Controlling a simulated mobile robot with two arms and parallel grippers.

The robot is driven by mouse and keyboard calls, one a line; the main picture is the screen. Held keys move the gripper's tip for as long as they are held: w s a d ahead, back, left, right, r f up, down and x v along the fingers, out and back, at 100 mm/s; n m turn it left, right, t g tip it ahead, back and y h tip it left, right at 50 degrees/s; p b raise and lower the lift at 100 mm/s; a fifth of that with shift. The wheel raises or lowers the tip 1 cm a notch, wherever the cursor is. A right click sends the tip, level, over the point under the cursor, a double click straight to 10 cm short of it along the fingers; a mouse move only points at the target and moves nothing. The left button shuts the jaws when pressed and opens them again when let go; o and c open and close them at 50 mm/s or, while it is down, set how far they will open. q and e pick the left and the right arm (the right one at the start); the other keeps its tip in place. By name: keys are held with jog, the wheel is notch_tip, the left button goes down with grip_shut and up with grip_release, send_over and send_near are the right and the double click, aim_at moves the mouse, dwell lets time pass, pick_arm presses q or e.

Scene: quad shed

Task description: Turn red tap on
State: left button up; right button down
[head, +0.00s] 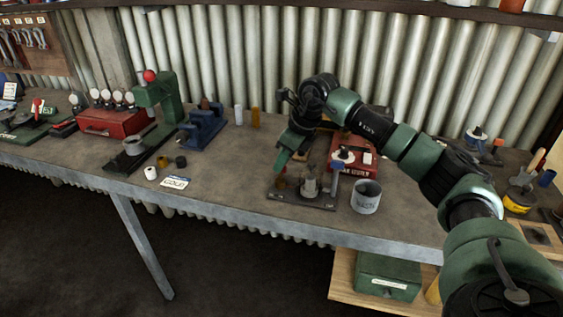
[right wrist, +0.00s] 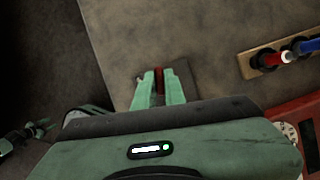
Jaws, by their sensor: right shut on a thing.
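The tap rig is a dark base plate (head: 318,204) with metal fittings (head: 310,184) near the bench's front edge. A blue handle (head: 337,168) stands on its right side. My right gripper (head: 280,166) points down at the rig's left side, where it hides most of what it holds. In the right wrist view its green fingers (right wrist: 159,86) are shut on a narrow red piece, the red tap's handle (right wrist: 159,78). I cannot tell how far the handle is turned.
A grey cup marked WASTE (head: 366,198) stands just right of the rig. A red box (head: 343,153) is close behind it. A label card (head: 175,183) and small cylinders lie to the left. Bare bench (head: 232,170) shows between the card and the rig.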

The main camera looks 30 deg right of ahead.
jog(key=shift+r+n+y, duration=0.1)
jog(key=shift+n+y, duration=0.3)
jog(key=shift+n, duration=0.6)
jog(key=shift+g, duration=0.3)
jog(key=c, duration=1.5)
grip_release()
jog(key=shift+d, duration=0.1)
jog(key=v, duration=0.7)
jog(key=shift+s+d+r+b, duration=0.1)
jog(key=shift+r+b, duration=0.2)
jog(key=shift+b, duration=0.1)
